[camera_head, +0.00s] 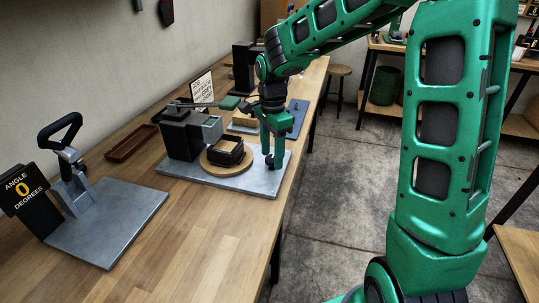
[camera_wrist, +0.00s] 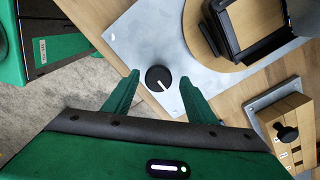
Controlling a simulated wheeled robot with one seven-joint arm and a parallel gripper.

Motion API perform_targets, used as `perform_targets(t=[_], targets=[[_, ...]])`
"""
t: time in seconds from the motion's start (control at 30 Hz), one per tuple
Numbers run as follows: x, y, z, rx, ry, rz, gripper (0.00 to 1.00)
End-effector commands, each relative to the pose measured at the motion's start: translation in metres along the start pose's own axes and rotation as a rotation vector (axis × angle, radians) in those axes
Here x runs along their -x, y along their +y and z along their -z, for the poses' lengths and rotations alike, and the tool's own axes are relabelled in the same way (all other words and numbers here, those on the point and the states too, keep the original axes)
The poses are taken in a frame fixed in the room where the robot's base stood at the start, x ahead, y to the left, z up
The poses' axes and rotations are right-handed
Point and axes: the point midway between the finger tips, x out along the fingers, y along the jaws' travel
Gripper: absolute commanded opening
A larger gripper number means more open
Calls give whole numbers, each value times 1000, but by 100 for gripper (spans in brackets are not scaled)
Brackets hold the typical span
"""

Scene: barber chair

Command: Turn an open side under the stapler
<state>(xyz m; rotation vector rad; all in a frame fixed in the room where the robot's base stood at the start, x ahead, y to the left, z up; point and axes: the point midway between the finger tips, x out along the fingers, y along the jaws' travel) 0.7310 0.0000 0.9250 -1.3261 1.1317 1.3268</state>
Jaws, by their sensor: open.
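The stapler (camera_head: 183,136), a black block with a grey head and a lever, stands on a grey metal plate (camera_head: 190,175). In front of it a black square frame (camera_head: 224,154) sits on a round wooden turntable (camera_head: 231,170). The frame (camera_wrist: 231,44) and part of the turntable (camera_wrist: 194,40) also show in the wrist view. A black knob with a white line (camera_wrist: 158,79) stands on the plate near its edge. My gripper (camera_head: 270,158) is open over the plate's right end. In the wrist view my fingertips (camera_wrist: 158,77) lie on either side of the knob, with gaps visible.
A device with a black handle (camera_head: 70,175) and an "ANGLE 0 DEGREES" sign (camera_head: 24,192) stands at the left. A brown tray (camera_head: 130,143) and a printed card (camera_head: 203,90) are near the wall. A wooden block (camera_wrist: 289,133) sits beside the plate. The front worktop is clear.

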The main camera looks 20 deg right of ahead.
Motion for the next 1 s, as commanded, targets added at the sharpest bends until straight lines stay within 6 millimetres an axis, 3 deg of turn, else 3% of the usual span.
perform_targets(t=[0.37,0.57,1.0], targets=[[-6,0,0,0,0,0,52],[-6,0,0,0,0,1,11],[-5,-3,-2,72,-1,8,12]])
